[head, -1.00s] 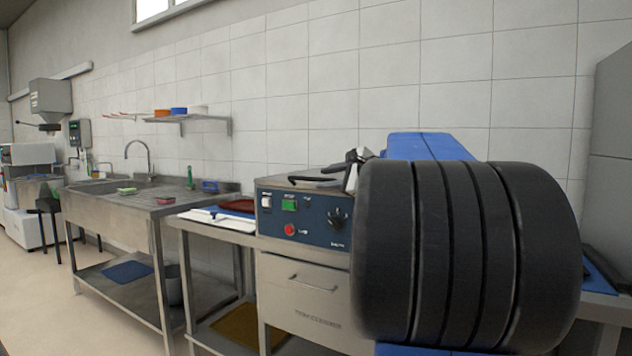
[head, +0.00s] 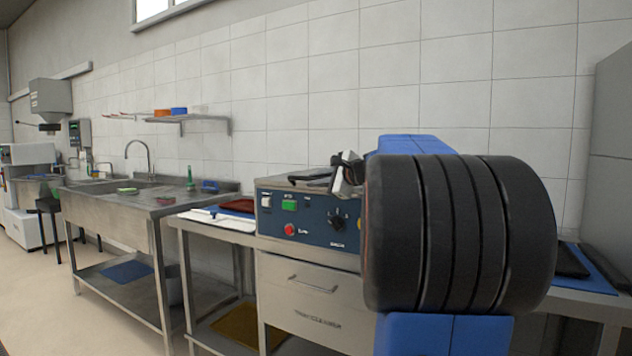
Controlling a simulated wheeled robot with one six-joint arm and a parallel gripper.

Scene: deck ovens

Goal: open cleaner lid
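The cleaner (head: 330,238) is a steel unit with a dark blue control panel, a green switch, a red button and a black knob. Its steel lid (head: 283,181) lies flat on top and looks shut, with a black handle (head: 312,174) on it. My gripper (head: 345,176) is at the lid's right part, close to the handle. I cannot tell whether it touches the handle. My own dark arm link hides the right side of the cleaner and most of the gripper, so its fingers are not clear.
A steel table with a white board (head: 218,219) and a dark red item (head: 238,206) stands left of the cleaner. Further left is a sink bench (head: 150,203). A wall shelf (head: 190,118) hangs above. A blue mat (head: 595,270) lies on the counter at right.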

